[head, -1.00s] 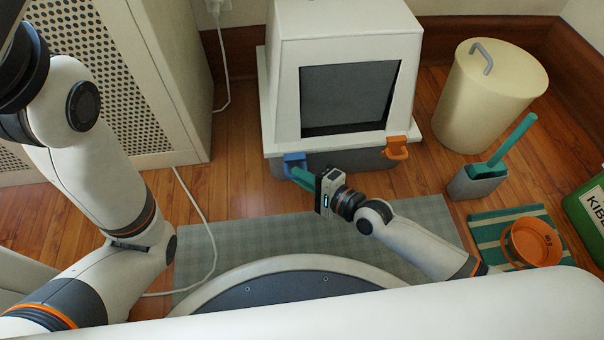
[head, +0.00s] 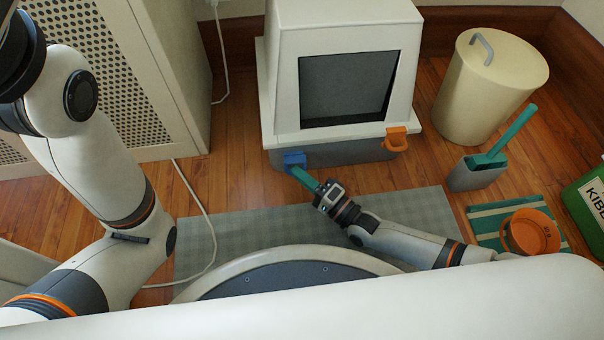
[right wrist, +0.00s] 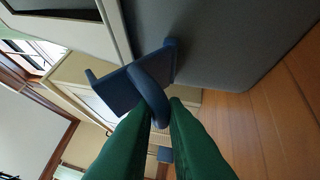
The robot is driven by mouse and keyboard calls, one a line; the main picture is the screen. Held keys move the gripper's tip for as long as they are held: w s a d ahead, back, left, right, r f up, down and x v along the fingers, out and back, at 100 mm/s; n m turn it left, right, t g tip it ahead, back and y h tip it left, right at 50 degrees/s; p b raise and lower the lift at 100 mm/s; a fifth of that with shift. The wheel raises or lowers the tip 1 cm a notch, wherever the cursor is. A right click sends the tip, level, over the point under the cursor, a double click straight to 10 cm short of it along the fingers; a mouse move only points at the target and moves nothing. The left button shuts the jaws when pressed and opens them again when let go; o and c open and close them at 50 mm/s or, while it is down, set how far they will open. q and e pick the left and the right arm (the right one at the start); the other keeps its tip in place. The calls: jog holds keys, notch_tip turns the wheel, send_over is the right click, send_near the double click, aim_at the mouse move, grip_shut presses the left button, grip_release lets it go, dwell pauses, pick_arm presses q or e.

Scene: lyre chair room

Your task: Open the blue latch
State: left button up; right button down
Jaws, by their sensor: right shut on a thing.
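The blue latch (head: 294,159) sits at the front left lower edge of the white hooded box (head: 345,40) with a grey base. In the right wrist view the blue latch (right wrist: 120,92) shows a plate and a curved loop. The green fingers of my right gripper (head: 298,171) reach the latch from the front right. In the right wrist view the fingertips of my right gripper (right wrist: 160,112) are closed on the loop. My left arm shows at the left of the head view, but its gripper is out of frame.
An orange latch (head: 396,139) is on the box's front right. A cream bin (head: 490,90), a grey holder (head: 476,174) with a teal handle and an orange bowl (head: 531,232) on a striped mat stand right. A white cable (head: 196,210) runs along the floor at left.

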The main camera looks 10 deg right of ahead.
jog(key=shift+f, duration=0.1)
jog(key=c, duration=1.8)
grip_release()
jog(key=shift+o, duration=0.2)
jog(key=shift+s+d+p, duration=0.3)
jog(key=shift+p, duration=0.05)
jog(key=p+v, duration=0.2)
jog(key=v, duration=0.3)
jog(key=shift+s+d+p, duration=0.1)
jog(key=shift+p, duration=0.25)
jog(key=shift+s+d+f, duration=0.2)
jog(key=shift+s+d, duration=0.25)
jog(key=shift+s, duration=0.1)
